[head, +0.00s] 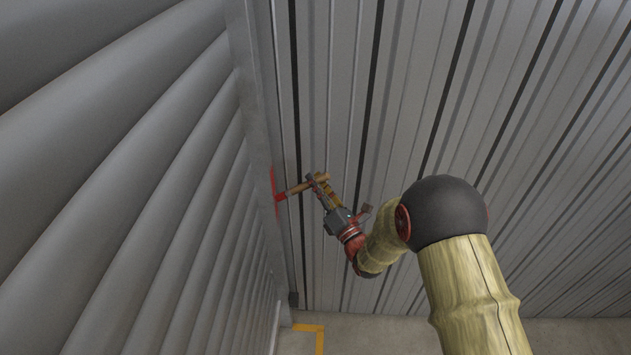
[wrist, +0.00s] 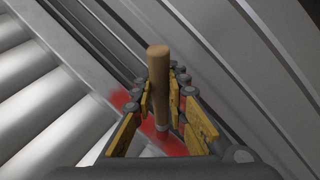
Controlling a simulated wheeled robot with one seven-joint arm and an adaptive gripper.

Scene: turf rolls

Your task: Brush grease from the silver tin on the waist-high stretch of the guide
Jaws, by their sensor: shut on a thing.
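My gripper (head: 319,185) is shut on the wooden handle of a brush (head: 300,187), which lies nearly level with its head end toward the guide (head: 262,115). The guide is a tall grey strip at the shutter's edge, with a red patch (head: 275,190) at the height of the brush. In the wrist view the handle (wrist: 158,75) stands between the yellow-padded fingers, with a silvery ferrule below it. Red (wrist: 122,98) shows on the guide behind. The bristles are mostly hidden, and I cannot tell if they touch the guide. The silver tin is not in view.
A grey slatted shutter (head: 130,190) fills the left. A ribbed metal wall (head: 420,90) stands behind and to the right of my arm, close to the gripper. Concrete floor (head: 385,335) with a yellow line (head: 319,340) shows at the bottom.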

